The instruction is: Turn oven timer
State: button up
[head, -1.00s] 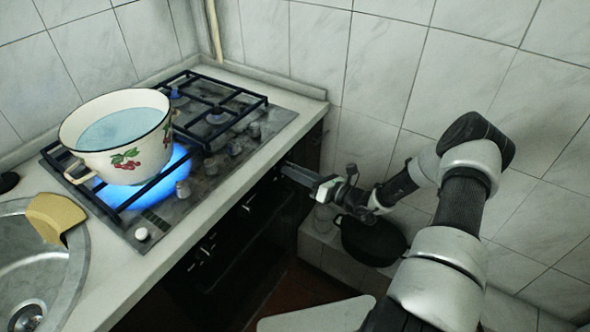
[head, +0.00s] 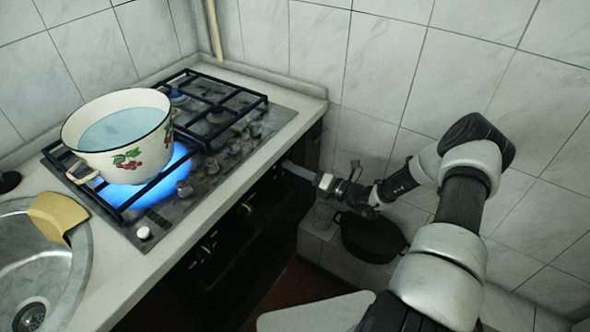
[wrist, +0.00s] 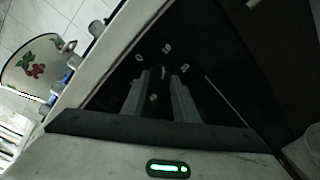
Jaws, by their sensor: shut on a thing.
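The oven (head: 240,225) is dark and stands under the counter; its black control panel (wrist: 205,85) shows white dial numbers in the wrist view. The timer knob (wrist: 158,71) is dark with a pale mark and sits in the middle of those numbers. My gripper (wrist: 160,85) is shut on the knob, with one finger on each side. In the head view my gripper (head: 288,166) reaches the upper right of the oven front, just below the counter edge. The knob is hidden there.
A cherry-patterned enamel pot (head: 118,136) of water stands over a lit blue burner on the hob (head: 215,165). A sponge (head: 60,215) lies at the sink (head: 40,265). A dark pan (head: 372,238) sits low by the wall, below my forearm.

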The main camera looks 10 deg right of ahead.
jog(key=o, duration=1.1)
jog(key=shift+c, duration=0.2)
jog(key=p+v, duration=0.1)
jog(key=v, duration=1.6)
jog(key=shift+s+d, duration=0.15)
jog(key=shift+s, duration=0.05)
